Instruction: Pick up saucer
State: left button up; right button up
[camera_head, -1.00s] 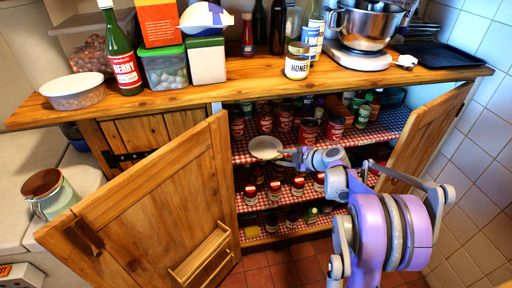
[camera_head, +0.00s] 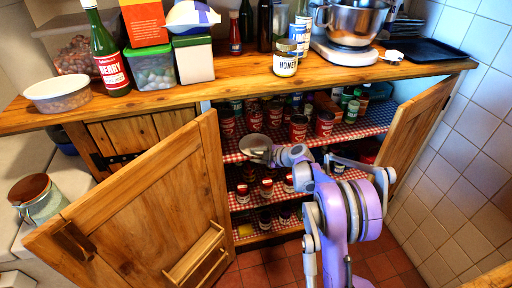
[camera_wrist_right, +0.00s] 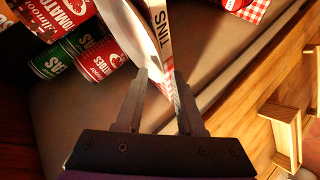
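The saucer (camera_head: 253,144) is a small pale round dish. It is tilted in front of the open cupboard's upper shelf, with its face partly toward the head camera. My right gripper (camera_head: 270,157) meets its right edge and appears shut on it. In the right wrist view the pale saucer (camera_wrist_right: 128,38) is nearly edge-on, its rim running down between the two fingers of the right gripper (camera_wrist_right: 160,78). The tips are partly hidden by it. My left gripper is not in view.
Red tins (camera_head: 298,127) stand on the checked upper shelf (camera_head: 345,135), close behind the saucer. A "TINS" label (camera_wrist_right: 158,32) is beside the saucer in the wrist view. Open doors flank the cupboard: left door (camera_head: 140,210), right door (camera_head: 418,130). The crowded worktop (camera_head: 240,86) is above.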

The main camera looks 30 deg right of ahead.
grip_shut()
dwell(1.3)
